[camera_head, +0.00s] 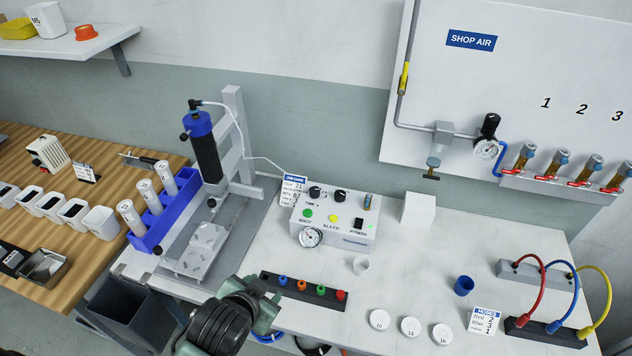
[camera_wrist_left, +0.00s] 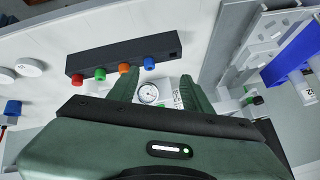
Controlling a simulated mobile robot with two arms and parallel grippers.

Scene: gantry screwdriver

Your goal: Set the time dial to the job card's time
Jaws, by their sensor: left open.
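The white dispenser box (camera_head: 335,222) stands on the bench. Two black knobs are on its top; the left one, the time dial (camera_head: 315,192), sits above a label that seems to read TIME. Its pointer setting is too small to read. The job card (camera_head: 293,190) leans at the box's left side; its figures are too small to read surely. My left gripper (camera_head: 265,290) is open and empty, in front of the box, near the black nozzle rack. In the left wrist view the gripper (camera_wrist_left: 160,88) shows both fingers apart, with the pressure gauge (camera_wrist_left: 149,93) seen between them.
The dispenser stand (camera_head: 240,150) rises at left.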

